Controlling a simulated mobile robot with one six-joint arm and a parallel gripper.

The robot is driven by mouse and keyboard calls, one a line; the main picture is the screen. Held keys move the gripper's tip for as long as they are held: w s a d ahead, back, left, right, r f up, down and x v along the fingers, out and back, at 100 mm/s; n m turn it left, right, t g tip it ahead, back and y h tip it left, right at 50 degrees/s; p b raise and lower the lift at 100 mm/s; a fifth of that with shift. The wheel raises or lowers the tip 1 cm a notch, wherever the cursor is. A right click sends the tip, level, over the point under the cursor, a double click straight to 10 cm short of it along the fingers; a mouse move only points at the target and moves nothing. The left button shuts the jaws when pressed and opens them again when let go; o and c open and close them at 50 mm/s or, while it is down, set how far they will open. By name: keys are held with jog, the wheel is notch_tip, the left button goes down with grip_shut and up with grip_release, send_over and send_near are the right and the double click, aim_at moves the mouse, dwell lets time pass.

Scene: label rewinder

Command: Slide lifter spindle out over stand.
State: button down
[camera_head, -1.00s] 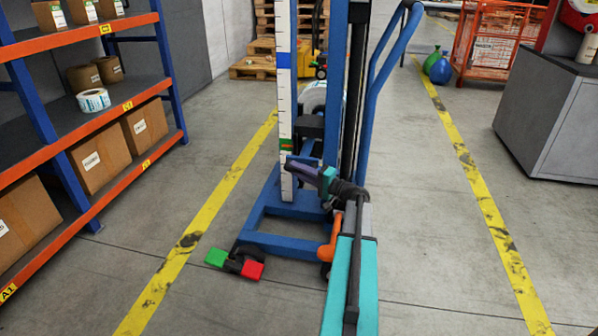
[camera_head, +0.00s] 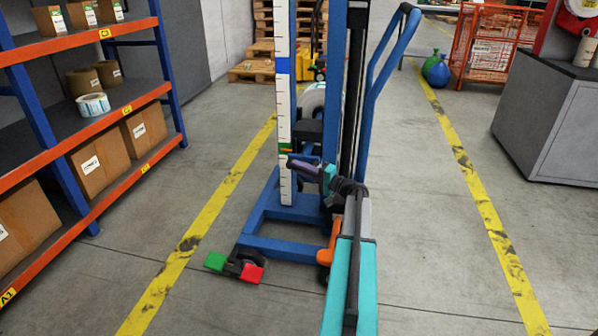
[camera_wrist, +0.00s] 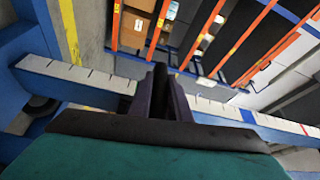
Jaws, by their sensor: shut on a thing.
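The blue lifter (camera_head: 272,247) stands upright on the floor in the middle of the head view. It has a tall mast, a white graduated scale (camera_head: 285,106) and a black carriage part (camera_head: 311,131). A white roll (camera_head: 312,103) shows partly behind the mast; I cannot tell whether it sits on the lifter. The spindle cannot be made out clearly.
An orange and blue shelf (camera_head: 105,123) with boxes and label rolls stands at left. A grey cabinet (camera_head: 548,130) stands at right, an orange cage (camera_head: 490,45) and pallets (camera_head: 262,65) behind. Green and red blocks (camera_head: 235,265) are at the lifter's front foot. Floor between the yellow lines is mostly clear.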

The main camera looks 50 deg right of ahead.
jog(key=shift+w+d, duration=0.25)
jog(key=shift+d, duration=0.2)
jog(key=c, duration=1.6)
grip_release()
jog(key=shift+c, duration=0.2)
jog(key=shift+s, duration=0.2)
jog(key=s+d+p, duration=0.1)
jog(key=s+p, duration=0.2)
jog(key=s, duration=0.4)
jog(key=shift+f, duration=0.3)
jog(key=shift+w+d, duration=0.1)
